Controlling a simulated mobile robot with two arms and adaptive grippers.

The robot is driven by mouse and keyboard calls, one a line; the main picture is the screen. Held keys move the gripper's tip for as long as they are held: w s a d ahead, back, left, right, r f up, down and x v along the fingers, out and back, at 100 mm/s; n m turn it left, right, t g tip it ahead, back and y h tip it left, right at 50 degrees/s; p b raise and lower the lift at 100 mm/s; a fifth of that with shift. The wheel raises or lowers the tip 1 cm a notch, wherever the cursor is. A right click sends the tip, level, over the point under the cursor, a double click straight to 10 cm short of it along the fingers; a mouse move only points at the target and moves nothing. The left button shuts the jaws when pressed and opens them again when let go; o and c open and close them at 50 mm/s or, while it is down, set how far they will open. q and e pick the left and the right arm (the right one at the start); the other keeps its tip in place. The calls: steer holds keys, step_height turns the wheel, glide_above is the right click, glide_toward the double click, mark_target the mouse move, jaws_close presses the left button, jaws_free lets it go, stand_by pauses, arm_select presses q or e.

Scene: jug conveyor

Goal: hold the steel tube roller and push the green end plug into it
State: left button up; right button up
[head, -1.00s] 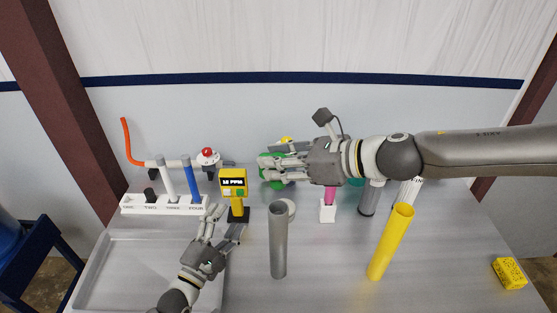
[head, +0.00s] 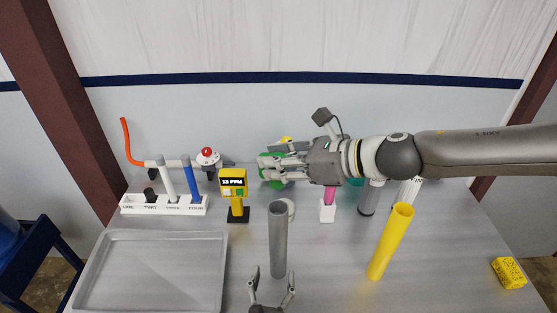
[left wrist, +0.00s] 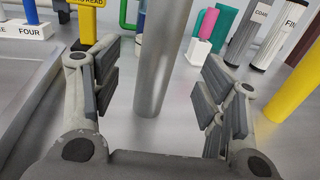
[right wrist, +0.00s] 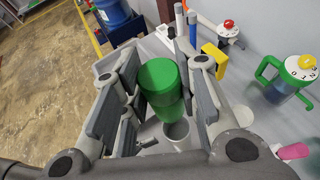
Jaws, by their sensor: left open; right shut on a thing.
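The steel tube roller (head: 278,240) stands upright on the table with its open end up. My left gripper (head: 272,280) is open in front of the tube's lower part. In the left wrist view the tube (left wrist: 160,60) stands between the spread fingers, beyond them, and no finger touches it. My right gripper (head: 266,168) is behind and above the tube. In the right wrist view it is shut on the green end plug (right wrist: 160,78). A grey open rim (right wrist: 177,131) shows below the plug, apart from it, and looks like the tube's top.
A grey tray (head: 150,270) lies at the left, with a yellow meter (head: 234,185) behind it. A leaning yellow tube (head: 390,243) is to the right, and a yellow sponge (head: 509,273) is far right. A pink-handled item in a white block (head: 327,211) stands behind.

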mark_target(277, 261)
arm_select(q)
steer(key=w, duration=0.2)
steer(key=w+d, duration=0.1)
steer(key=w, duration=0.5)
steer(key=shift+d, duration=0.15)
jaws_close()
stand_by(0.3)
jaws_free()
stand_by(0.7)
jaws_close()
stand_by(0.5)
steer(key=shift+f, duration=0.1)
stand_by(0.3)
